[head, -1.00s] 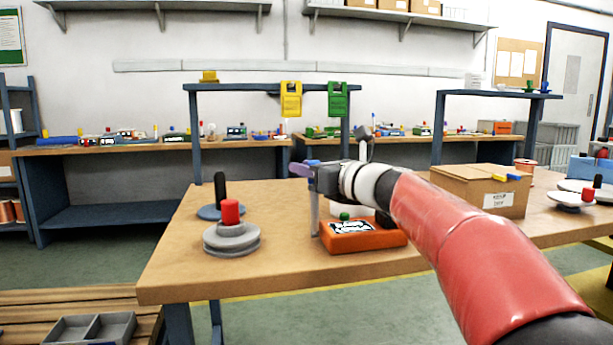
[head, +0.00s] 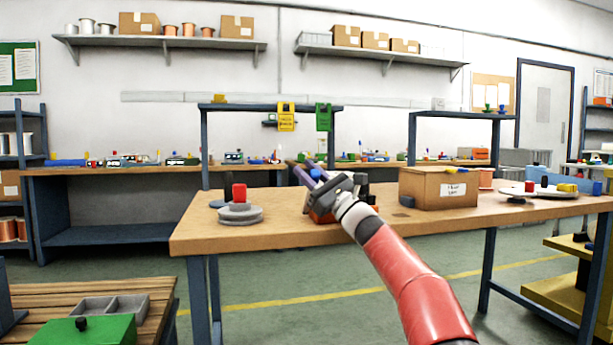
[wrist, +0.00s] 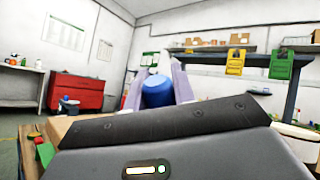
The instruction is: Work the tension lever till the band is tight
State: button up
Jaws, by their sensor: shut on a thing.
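My gripper (head: 310,174) points up and to the left over the middle of the workbench in the head view. In the wrist view its two pale purple fingers (wrist: 158,88) are closed on either side of a blue rounded knob (wrist: 158,92). Whether this knob belongs to the tension lever I cannot tell. An orange box (head: 322,217) on the bench is mostly hidden behind my gripper and wrist. A grey stacked disc (head: 240,215) with a red knob (head: 239,193) stands to the left. No band can be made out.
A cardboard box (head: 436,188) stands on the bench to the right of my arm. A pale disc (head: 518,193) lies further right. Yellow (head: 286,117) and green (head: 324,117) tags hang from the rail behind. The bench's front left is clear.

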jog(key=shift+s+d+f+n+g+y+b, duration=0.15)
jog(key=shift+s+f+n+g+y+b, duration=0.3)
jog(key=shift+n+y, duration=0.3)
jog(key=shift+r, duration=0.1)
jog(key=o, duration=1)
jog(key=shift+b+v, duration=0.7)
jog(key=shift+v, duration=3.2)
jog(key=shift+s, duration=0.1)
